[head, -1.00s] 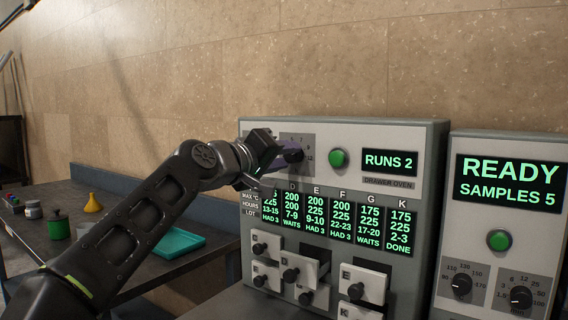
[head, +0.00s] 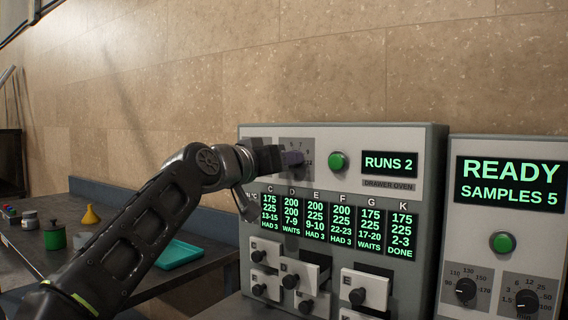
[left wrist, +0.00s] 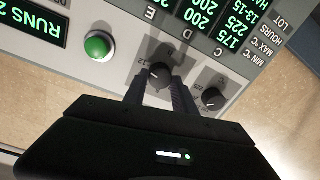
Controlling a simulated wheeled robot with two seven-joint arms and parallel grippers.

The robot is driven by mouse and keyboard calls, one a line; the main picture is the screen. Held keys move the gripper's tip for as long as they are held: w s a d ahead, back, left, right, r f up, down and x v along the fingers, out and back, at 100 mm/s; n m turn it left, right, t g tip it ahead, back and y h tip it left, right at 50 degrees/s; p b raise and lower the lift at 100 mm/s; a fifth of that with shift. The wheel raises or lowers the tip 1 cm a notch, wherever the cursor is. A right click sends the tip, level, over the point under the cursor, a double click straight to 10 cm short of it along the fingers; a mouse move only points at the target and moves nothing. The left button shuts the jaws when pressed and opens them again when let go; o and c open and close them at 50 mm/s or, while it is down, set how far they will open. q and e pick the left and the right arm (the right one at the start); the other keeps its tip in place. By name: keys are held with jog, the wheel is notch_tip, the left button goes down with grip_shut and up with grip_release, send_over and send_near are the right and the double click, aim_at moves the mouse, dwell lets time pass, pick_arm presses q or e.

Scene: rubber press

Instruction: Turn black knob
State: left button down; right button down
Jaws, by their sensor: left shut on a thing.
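The drawer oven (head: 430,200) has two black knobs on the upper left of its front. My left gripper (head: 288,159) reaches in from the left and is shut on the knob nearer the green button (head: 338,161). In the left wrist view this knob (left wrist: 160,73) sits between the two fingers of the gripper (left wrist: 160,84), with its pointer mark showing. The other black knob (left wrist: 211,98) is to the right of the fingers there. It is hidden behind my gripper in the head view. My right gripper is not in view.
The oven screen (head: 390,164) reads RUNS 2, with a chart and small knobbed drawers (head: 364,288) below. A second machine (head: 470,232) with its own knobs stands at the right. A teal tray (head: 180,254), a green jar (head: 56,237) and a yellow funnel (head: 91,214) are on the left bench.

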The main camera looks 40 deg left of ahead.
pick_arm(q)
jog(key=shift+f, duration=0.15)
jog(key=c, duration=1)
grip_release()
jog(key=shift+s+d+b, duration=0.15)
jog(key=shift+s+b, duration=0.05)
jog(key=shift+s, duration=1.75)
jog(key=shift+s+d+b, duration=0.15)
jog(key=shift+s, duration=1.75)
jog(key=shift+c, duration=0.2)
